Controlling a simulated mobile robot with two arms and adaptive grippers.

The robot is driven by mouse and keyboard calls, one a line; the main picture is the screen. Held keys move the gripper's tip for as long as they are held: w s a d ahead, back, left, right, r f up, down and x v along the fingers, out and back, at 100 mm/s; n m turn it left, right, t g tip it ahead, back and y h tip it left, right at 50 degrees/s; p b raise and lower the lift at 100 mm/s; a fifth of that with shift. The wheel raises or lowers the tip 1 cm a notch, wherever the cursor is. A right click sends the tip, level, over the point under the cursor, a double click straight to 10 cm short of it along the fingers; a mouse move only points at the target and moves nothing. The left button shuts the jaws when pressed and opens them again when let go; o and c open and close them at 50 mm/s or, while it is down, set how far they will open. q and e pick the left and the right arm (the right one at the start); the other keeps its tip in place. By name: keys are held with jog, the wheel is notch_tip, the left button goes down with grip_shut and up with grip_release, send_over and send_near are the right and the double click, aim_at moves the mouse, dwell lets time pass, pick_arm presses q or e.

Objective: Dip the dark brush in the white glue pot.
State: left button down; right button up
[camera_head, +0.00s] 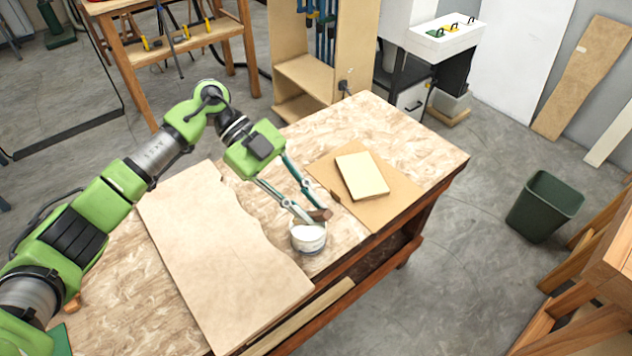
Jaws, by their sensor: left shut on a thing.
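The white glue pot (309,239) stands upright on the workbench near its front edge, right of the large pale board. My left gripper (312,215) reaches down from the upper left, with its fingertips just above the pot's rim. It is shut on the dark brush (322,214), of which a short brown part shows at the fingertips. The rest of the brush is hidden, and I cannot tell whether its bristles touch the glue. My right gripper is not in view.
The workbench (430,145) carries a large wavy-edged board (220,260) on the left. A tan sheet (395,203) with a pale yellow block (362,177) lies right of the pot. A dark green bin (545,207) stands on the floor at the right.

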pick_arm(q)
jog(key=w+f+n+t+h+b, duration=0.2)
jog(key=f+n+t+b, duration=0.1)
jog(key=f+n+t, duration=0.1)
jog(key=w+d+f+n+t+h+b, duration=0.1)
jog(key=w+f+n+t+h+b, duration=0.1)
jog(key=f, duration=0.5)
jog(key=shift+w+d+f+n+t+h+b, duration=0.15)
jog(key=shift+w+d+n+t+h+b, duration=0.15)
jog(key=shift+n+t+b, duration=0.75)
dwell(0.7)
